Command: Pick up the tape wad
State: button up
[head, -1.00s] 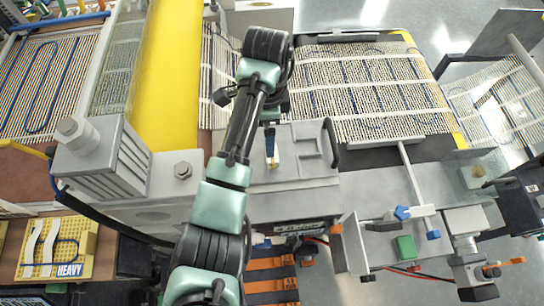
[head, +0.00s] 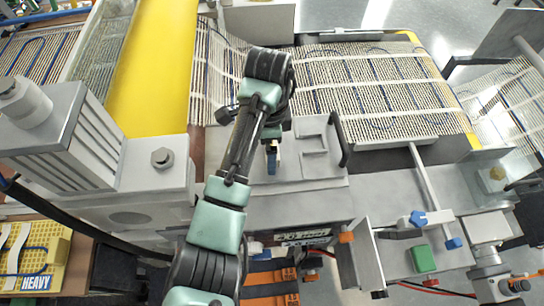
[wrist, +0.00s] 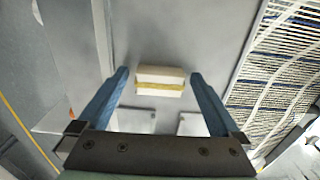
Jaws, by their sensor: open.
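The tape wad (wrist: 160,82) is a small cream block with a yellow-tan band across its middle. It lies on a grey metal surface in the wrist view. My gripper (wrist: 159,73) is open, with one blue finger on each side of the wad and a gap at both sides. I cannot tell how far the fingertips are above the surface. In the head view my gripper (head: 272,162) is over the grey metal top in the middle, and the wad is mostly hidden there by the arm and fingers.
A yellow roller (head: 150,80) and a bolted grey block (head: 60,140) stand to the left. Striped mesh (head: 375,90) lies behind and to the right. A black handle (head: 336,138) rises just right of my gripper. A blue knob (head: 418,218) and green block (head: 423,258) sit front right.

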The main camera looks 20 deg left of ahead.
jog(key=c, duration=1.3)
jog(key=shift+o, duration=0.2)
